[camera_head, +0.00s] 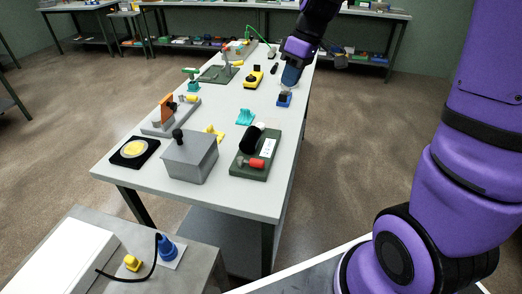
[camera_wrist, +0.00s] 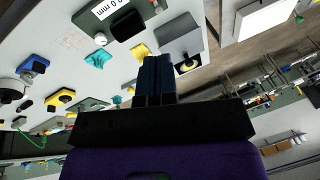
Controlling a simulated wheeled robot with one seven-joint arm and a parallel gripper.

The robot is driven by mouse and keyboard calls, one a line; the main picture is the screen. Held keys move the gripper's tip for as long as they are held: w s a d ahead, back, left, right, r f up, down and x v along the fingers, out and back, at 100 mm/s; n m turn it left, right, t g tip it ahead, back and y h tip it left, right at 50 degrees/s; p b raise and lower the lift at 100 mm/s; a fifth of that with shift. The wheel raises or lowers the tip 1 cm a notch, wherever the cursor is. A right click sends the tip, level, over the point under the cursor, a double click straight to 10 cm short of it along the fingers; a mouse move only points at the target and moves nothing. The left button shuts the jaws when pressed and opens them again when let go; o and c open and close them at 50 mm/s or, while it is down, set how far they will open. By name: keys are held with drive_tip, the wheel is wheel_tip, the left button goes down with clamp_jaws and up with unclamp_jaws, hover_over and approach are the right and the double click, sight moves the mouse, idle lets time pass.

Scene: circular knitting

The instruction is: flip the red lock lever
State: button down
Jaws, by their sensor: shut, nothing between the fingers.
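A red lever-like handle (camera_head: 256,163) lies at the near end of a dark green base (camera_head: 246,171) with a white label and a black cylinder, at the near right of the long table. I cannot tell for certain that it is the lock lever. My gripper (camera_head: 289,82) is over the table's right side, far beyond the red handle, above a small blue block (camera_head: 284,100). Its dark fingers are together and empty in the wrist view (camera_wrist: 156,77). The labelled base shows at the top of the wrist view (camera_wrist: 103,12).
A grey box with a black knob (camera_head: 191,160) stands left of the green base. A teal piece (camera_head: 245,117) and a clamp fixture with an orange part (camera_head: 167,108) stand near it. A yellow device (camera_head: 253,80) lies left of my gripper. Bare tabletop (camera_head: 222,105) lies between.

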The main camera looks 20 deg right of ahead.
drive_tip(key=w+d+f+n+g+y, duration=0.1)
drive_tip(key=w+f+n, duration=0.1)
drive_tip(key=w+f, duration=0.45)
drive_tip(key=w+d+f+n+g+y, duration=0.1)
drive_tip(key=w+f+n, duration=0.15)
drive_tip(key=f, duration=0.75)
approach(250, 162)
drive_tip(key=shift+m, duration=0.35)
drive_tip(key=w+f, duration=0.1)
drive_tip(key=w+d+f, duration=0.1)
drive_tip(key=f, duration=0.1)
drive_tip(key=w+d+f, duration=0.1)
drive_tip(key=f, duration=0.1)
drive_tip(key=shift+w, duration=0.2)
drive_tip(key=shift+s+a+f, duration=0.3)
drive_tip(key=shift+s+a, duration=0.15)
drive_tip(key=shift+s, duration=0.1)
drive_tip(key=shift+s+a+f, duration=0.3)
drive_tip(key=shift+s+a, duration=0.1)
drive_tip(key=shift+s, duration=0.2)
drive_tip(key=shift+s+a+f, duration=0.15)
drive_tip(key=shift+s+a, duration=0.15)
drive_tip(key=shift+s, duration=0.1)
drive_tip(key=shift+a, duration=0.15)
